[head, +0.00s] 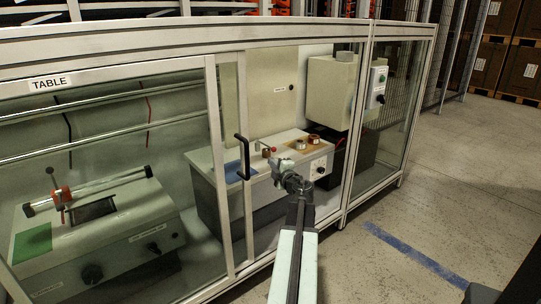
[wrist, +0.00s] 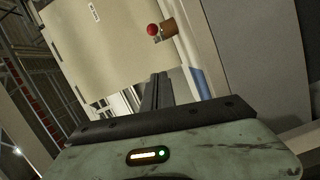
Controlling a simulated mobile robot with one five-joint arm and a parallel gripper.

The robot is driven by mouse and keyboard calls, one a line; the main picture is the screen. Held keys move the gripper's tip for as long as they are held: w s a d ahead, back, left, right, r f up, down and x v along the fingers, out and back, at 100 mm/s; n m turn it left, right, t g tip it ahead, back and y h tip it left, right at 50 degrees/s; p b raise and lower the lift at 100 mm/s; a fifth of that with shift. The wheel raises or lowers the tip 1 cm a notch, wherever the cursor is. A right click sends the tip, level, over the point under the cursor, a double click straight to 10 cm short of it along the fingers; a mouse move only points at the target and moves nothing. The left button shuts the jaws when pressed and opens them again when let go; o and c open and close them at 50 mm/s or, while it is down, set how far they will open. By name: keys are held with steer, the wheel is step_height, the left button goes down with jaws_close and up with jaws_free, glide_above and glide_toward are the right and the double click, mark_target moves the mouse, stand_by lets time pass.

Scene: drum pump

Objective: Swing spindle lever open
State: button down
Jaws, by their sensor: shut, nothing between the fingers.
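The lever with a red ball knob (head: 272,149) is on top of the light grey machine inside the enclosure, beside a small brown block. In the wrist view the red knob (wrist: 152,29) and the brown block (wrist: 169,27) show at the top, beyond the fingers. My gripper (head: 277,164) is just in front of the lever in the head view, apart from it in the picture. In the wrist view my gripper (wrist: 158,78) is shut and empty, its fingers pointing up toward the knob. Which way the lever is turned is too small to tell.
A black door handle (head: 243,157) and the door frame stand close left of my arm. Open floor (head: 455,180) lies at right.

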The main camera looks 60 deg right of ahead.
steer(key=x, duration=1)
steer(key=shift+w+d, duration=0.1)
steer(key=shift+d, duration=0.15)
steer(key=shift+s+d+f+b, duration=0.15)
steer(key=shift+s+d+b, duration=0.15)
steer(key=shift+d, duration=0.3)
steer(key=shift+s+d+f+b, duration=0.1)
steer(key=shift+s+d+b, duration=0.25)
steer(key=shift+d, duration=0.25)
steer(key=shift+s+d, duration=0.3)
steer(key=shift+d, duration=0.15)
